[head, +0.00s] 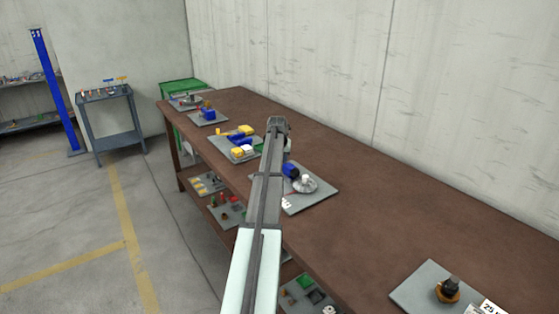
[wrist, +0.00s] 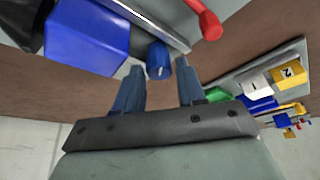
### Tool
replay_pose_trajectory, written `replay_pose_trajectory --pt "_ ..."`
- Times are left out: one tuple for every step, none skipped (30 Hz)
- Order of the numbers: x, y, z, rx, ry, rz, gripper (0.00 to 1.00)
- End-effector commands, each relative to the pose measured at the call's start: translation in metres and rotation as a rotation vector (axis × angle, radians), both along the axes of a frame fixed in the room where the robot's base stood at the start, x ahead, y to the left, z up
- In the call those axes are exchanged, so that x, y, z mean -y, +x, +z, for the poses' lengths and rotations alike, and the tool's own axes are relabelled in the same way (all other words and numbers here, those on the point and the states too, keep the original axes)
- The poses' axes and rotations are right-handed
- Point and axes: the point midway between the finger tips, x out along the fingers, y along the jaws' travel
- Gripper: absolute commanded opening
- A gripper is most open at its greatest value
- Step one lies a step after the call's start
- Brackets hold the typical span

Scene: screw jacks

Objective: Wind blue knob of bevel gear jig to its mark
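In the wrist view, a small blue knob (wrist: 158,58) with a light line on its end shows just past the fingertips, closer to the left finger. It sits beside a larger blue block (wrist: 88,38) and a grey bar. My gripper (wrist: 161,68) is open, its two fingers apart with nothing held; I cannot tell whether either touches the knob. In the head view my arm reaches over the bench, and my gripper's fingers are hidden. A plate with a blue block (head: 291,171) and a light disc (head: 304,185) lies right of the arm; its knob is not clear there.
A red handle (wrist: 205,18) is close by in the wrist view. A plate with numbered yellow and white blocks (wrist: 285,75) lies beyond. Other jigs stand along the brown bench (head: 360,185), including one with a dark knob (head: 449,287) at lower right. Bare bench separates them.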

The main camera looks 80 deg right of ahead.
Motion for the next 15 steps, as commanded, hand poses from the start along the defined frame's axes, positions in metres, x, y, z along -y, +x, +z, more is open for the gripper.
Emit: replay_pose_trajectory --pt "0.0007 -0.0001 -0.0013 0.0 0.0 0.0 0.39" --pt "0.0007 -0.0001 -0.0019 0.0 0.0 0.0 0.39" --pt "0.0008 0.0 -0.0022 0.0 0.0 0.0 0.39" --pt "0.0008 0.0 -0.0023 0.0 0.0 0.0 0.39" --pt "0.0009 0.0 -0.0023 0.0 0.0 0.0 0.39" --pt "0.0007 0.0001 -0.0023 0.0 0.0 0.0 0.39" --pt "0.0008 0.0001 -0.0023 0.0 0.0 0.0 0.39" --pt "0.0008 0.0001 -0.0022 0.0 0.0 0.0 0.39" --pt "0.0008 0.0001 -0.0022 0.0 0.0 0.0 0.39" --pt "0.0008 0.0001 -0.0022 0.0 0.0 0.0 0.37" --pt "0.0007 0.0001 -0.0022 0.0 0.0 0.0 0.35" --pt "0.0007 0.0 -0.0021 0.0 0.0 0.0 0.31" --pt "0.0007 0.0 -0.0021 0.0 0.0 0.0 0.28" --pt "0.0007 0.0 -0.0021 0.0 0.0 0.0 0.25" --pt "0.0007 0.0 -0.0021 0.0 0.0 0.0 0.21"
